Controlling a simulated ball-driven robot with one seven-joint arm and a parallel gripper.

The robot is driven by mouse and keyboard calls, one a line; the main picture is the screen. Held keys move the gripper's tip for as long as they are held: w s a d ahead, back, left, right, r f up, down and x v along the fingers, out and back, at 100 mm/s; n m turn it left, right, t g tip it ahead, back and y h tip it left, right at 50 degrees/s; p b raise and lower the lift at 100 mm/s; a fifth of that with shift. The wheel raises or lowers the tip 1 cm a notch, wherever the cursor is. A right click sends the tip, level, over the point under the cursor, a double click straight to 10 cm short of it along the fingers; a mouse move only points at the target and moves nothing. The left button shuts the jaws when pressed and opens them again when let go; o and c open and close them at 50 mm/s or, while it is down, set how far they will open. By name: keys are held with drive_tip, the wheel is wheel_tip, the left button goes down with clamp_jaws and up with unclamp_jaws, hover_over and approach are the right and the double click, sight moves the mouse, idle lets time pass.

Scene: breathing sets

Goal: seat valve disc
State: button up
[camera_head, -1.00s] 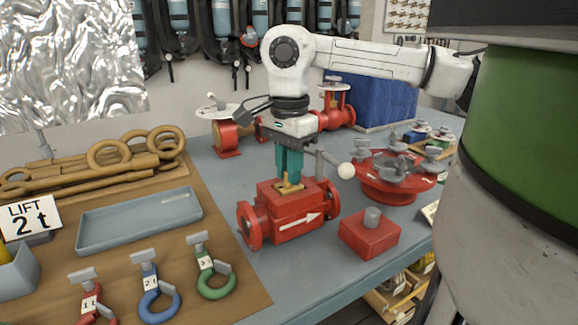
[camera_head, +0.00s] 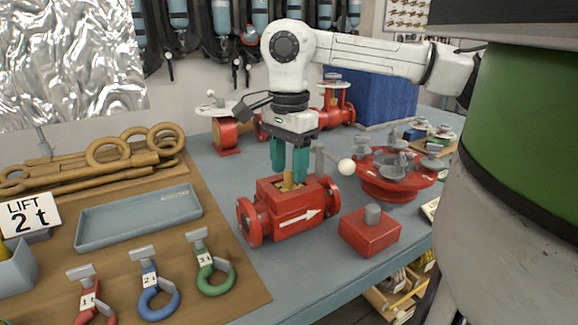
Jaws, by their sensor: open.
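A red valve body (camera_head: 291,217) with a white arrow on its side and a flange at each end stands on the blue-grey bench. A small brass piece (camera_head: 288,181), which looks like the valve disc's stem, stands upright in the opening on its top. The disc itself is hidden inside the opening. My gripper (camera_head: 289,172) points straight down over the valve body. Its green fingers are spread, one on each side of the brass stem, and appear clear of it.
A red block with a grey peg (camera_head: 370,232) sits right of the valve body. A red round flange with grey parts (camera_head: 390,188) and a white ball knob (camera_head: 346,167) are behind it. A blue tray (camera_head: 140,218) and shackles (camera_head: 155,290) lie left. Bare bench shows in front.

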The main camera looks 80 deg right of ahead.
sight(289, 171)
wheel_tip(289, 171, up, 10)
idle(0.4)
drive_tip(key=shift+r+p, duration=0.1)
drive_tip(key=shift+p, duration=0.2)
